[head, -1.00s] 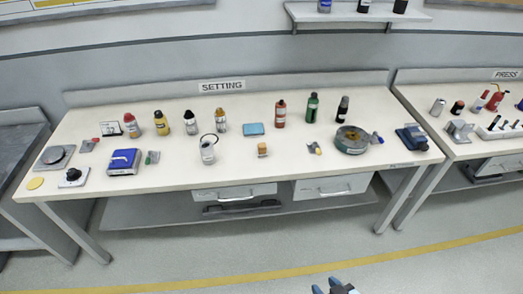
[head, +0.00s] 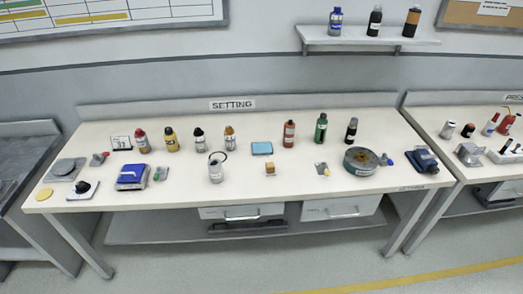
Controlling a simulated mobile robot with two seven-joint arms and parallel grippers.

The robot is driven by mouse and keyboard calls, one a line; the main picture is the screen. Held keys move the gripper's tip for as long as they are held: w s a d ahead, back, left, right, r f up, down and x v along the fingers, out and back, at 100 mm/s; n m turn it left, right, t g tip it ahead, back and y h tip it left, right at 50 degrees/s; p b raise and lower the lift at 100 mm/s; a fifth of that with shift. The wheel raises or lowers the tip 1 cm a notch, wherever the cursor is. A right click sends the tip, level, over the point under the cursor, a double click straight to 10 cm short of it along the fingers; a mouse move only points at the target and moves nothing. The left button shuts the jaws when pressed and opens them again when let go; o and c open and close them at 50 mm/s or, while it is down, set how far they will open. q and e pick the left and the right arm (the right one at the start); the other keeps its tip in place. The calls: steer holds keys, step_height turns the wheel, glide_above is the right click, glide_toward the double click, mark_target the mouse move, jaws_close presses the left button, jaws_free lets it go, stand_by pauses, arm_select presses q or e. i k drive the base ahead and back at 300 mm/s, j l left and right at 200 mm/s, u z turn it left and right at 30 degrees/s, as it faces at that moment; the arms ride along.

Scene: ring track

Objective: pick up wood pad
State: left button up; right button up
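A small tan, wood-coloured block (head: 270,169) sits on the white table marked SETTING, near the middle of its front half. It looks like the wood pad, but it is too small to see its grain. A flat round yellow disc (head: 44,194) lies at the table's front left corner. Neither of my grippers shows in the head view, and nothing is seen touching the block.
A grey-green round tin (head: 361,161) is to the right. Several bottles line the back. Bare tabletop surrounds the block; clear floor lies in front.

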mark_target(270, 169)
steer(key=i+j, duration=0.4)
steer(key=i+j+z, duration=0.1)
steer(key=i+j, duration=0.3)
steer(key=j, duration=0.25)
steer(key=i+j, duration=0.35)
steer(key=j, duration=0.2)
